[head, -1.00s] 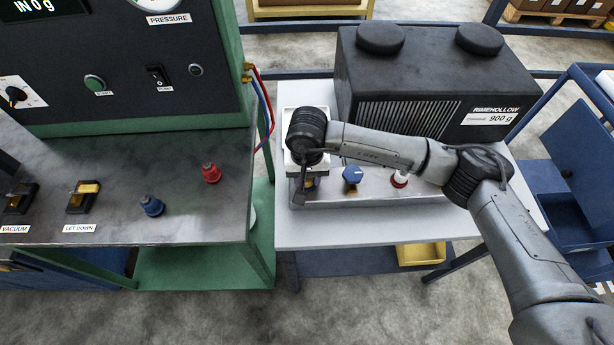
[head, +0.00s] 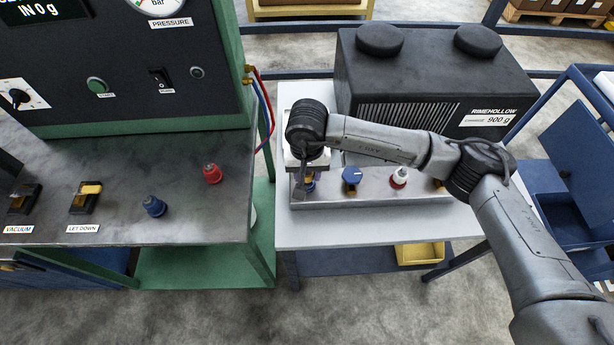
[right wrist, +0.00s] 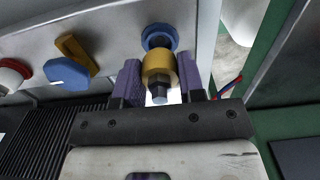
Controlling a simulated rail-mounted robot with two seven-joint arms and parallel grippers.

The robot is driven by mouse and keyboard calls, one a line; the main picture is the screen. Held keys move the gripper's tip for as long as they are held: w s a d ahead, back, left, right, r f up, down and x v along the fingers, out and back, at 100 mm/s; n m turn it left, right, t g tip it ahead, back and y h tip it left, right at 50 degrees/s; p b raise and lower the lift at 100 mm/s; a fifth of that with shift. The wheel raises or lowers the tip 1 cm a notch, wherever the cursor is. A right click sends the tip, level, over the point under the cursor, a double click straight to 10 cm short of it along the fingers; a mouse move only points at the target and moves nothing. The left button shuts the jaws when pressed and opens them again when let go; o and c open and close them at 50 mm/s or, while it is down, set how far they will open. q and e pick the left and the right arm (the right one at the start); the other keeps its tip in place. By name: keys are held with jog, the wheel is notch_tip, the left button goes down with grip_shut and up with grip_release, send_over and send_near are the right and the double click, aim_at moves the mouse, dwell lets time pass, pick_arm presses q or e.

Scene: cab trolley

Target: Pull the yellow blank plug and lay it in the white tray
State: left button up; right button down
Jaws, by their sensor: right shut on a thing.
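The yellow blank plug (right wrist: 158,70), a short yellow ring with a dark hex end, sits between the fingers of my right gripper (right wrist: 160,85) in the right wrist view. The gripper is shut on it. A blue collar (right wrist: 160,36) is right behind the plug; I cannot tell whether the two are still joined. In the head view the right gripper (head: 302,188) points down at the left end of the metal manifold (head: 375,190). The white tray (head: 291,160) lies behind the manifold, mostly hidden by my wrist. My left gripper is not in view.
A blue knob (head: 352,176) and a red-and-white fitting (head: 399,177) stand on the manifold right of the gripper. A large black unit (head: 420,90) stands behind. Left, across a gap, is the grey bench with blue (head: 153,207) and red (head: 212,173) fittings.

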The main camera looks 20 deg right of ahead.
jog(key=shift+r+p, duration=0.7)
jog(key=shift+r, duration=1)
